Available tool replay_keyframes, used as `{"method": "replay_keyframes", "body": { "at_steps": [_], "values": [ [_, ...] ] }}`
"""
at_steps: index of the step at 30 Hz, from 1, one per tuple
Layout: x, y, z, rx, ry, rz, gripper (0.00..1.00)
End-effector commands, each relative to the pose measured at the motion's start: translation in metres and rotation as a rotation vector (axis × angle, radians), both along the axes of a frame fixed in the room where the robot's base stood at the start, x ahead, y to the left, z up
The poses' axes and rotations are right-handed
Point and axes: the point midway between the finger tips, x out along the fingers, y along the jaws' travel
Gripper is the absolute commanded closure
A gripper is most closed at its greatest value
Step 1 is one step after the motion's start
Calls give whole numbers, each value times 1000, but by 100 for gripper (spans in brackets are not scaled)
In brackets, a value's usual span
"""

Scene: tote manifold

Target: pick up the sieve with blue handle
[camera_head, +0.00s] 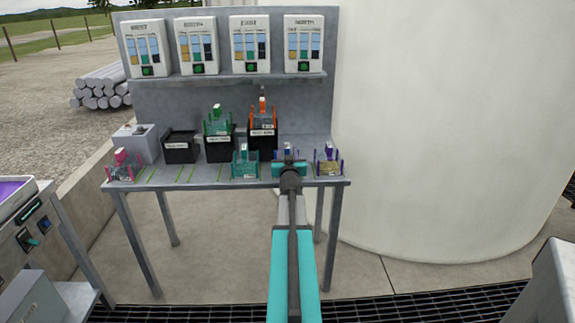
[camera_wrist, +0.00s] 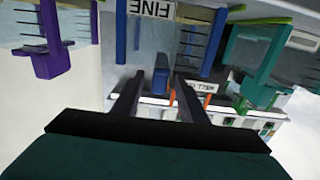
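The sieve with the blue handle (camera_head: 288,147) stands on the table's front part, second from the right, partly hidden behind my gripper. In the wrist view, its blue handle (camera_wrist: 160,80) shows between the fingertips, with blue posts and a "FINE" label above it. My gripper (camera_wrist: 158,88) is open, with its two dark fingers apart on either side of the handle. I cannot tell whether either finger touches it. In the head view, my gripper (camera_head: 290,168) is right in front of this sieve.
A purple sieve (camera_head: 328,163) stands close on the right and a teal one (camera_head: 244,165) on the left. Orange (camera_head: 262,115) and green (camera_head: 216,122) sieves sit in black bins behind. A pink sieve (camera_head: 124,165) is at far left, near an empty-looking black bin (camera_head: 181,147).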

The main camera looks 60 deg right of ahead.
Motion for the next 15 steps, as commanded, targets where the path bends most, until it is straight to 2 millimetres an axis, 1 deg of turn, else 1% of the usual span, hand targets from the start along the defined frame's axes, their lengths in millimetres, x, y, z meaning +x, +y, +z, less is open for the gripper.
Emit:
{"method": "replay_keyframes", "body": {
  "at_steps": [1, 7, 15],
  "values": [
    [4, -6, 0, 0, 0, 0, 61],
    [13, -19, 0, 0, 0, 0, 61],
    [18, -26, 0, 0, 0, 0, 61]
  ]
}}
